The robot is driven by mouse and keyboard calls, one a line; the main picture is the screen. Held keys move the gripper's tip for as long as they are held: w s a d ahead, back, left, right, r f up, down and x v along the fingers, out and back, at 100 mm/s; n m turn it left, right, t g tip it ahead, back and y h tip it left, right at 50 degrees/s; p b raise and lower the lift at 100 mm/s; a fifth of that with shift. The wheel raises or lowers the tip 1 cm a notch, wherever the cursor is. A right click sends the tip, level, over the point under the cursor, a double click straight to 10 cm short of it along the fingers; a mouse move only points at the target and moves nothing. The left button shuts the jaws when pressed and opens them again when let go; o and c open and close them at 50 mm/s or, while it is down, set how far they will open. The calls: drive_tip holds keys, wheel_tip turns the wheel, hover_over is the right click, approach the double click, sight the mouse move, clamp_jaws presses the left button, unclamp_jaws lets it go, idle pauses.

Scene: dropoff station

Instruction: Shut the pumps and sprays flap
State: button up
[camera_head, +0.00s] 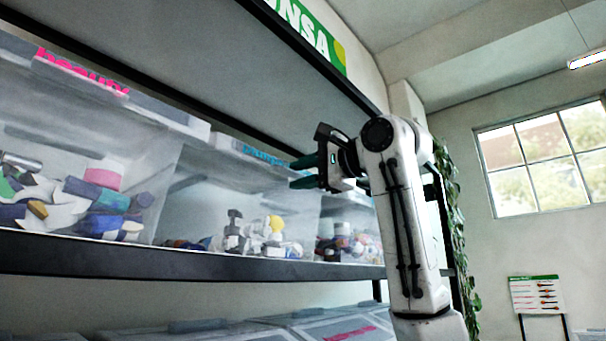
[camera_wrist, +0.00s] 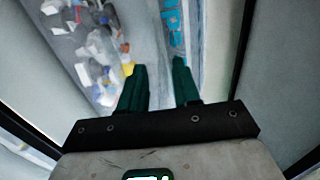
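The pumps and sprays flap (camera_head: 245,150), pale and translucent with teal lettering, is at the top front of a clear bin (camera_head: 200,215) on the upper shelf. The flap looks tilted outward from the bin front; its exact angle is hard to tell. Bottles and pumps (camera_head: 262,235) show inside the bin. My gripper (camera_head: 297,173) is at the flap's right end, with its dark green fingers apart and nothing between them. In the wrist view, the teal-lettered strip (camera_wrist: 172,30) lies just beyond the fingertips (camera_wrist: 159,65). I cannot tell whether they touch it.
A bin with a pink-lettered beauty flap (camera_head: 80,72) stands to the left. The dark shelf edge (camera_head: 180,262) runs below the bins, and a black frame beam (camera_head: 310,52) runs above. Lower bins (camera_head: 330,320) sit underneath. A plant (camera_head: 455,210) hangs behind my arm.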

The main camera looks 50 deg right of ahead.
drive_tip(key=s+b, duration=0.3)
drive_tip(key=s, duration=0.7)
drive_tip(key=shift+s+d+b, duration=0.15)
drive_tip(key=shift+s+b, duration=0.2)
drive_tip(key=shift+s, duration=0.05)
drive_tip(key=shift+f, duration=0.1)
